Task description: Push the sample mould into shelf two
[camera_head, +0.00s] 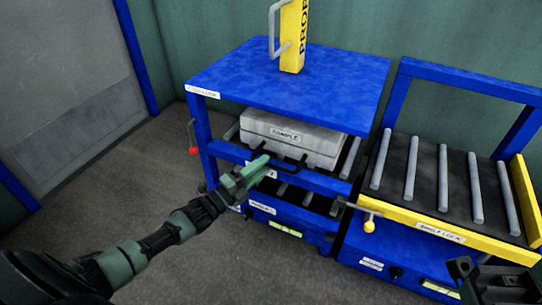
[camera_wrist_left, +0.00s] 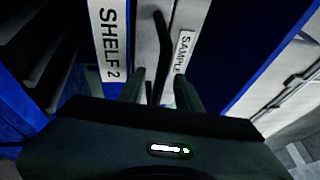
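The sample mould (camera_head: 318,146) is a grey block labelled "SAMPLE", sitting on rollers in the upper bay of the blue press frame, under its top plate. A black handle runs along its front. My left gripper (camera_head: 262,166) reaches in from the left to the mould's front near the handle. In the left wrist view its fingers (camera_wrist_left: 160,90) are apart, with the black handle (camera_wrist_left: 160,45) showing between them; contact is unclear. A "SHELF 2" label (camera_wrist_left: 110,40) is on the shelf edge beside the mould (camera_wrist_left: 181,20). My right gripper (camera_head: 492,283) is partly cut off at lower right.
A yellow press part (camera_head: 292,38) with a grey handle stands on the top plate. A blue roller table (camera_head: 428,185) with yellow edges stands to the right. A red-tipped lever (camera_head: 193,142) sticks out at left. The grey floor (camera_head: 110,185) at left is clear.

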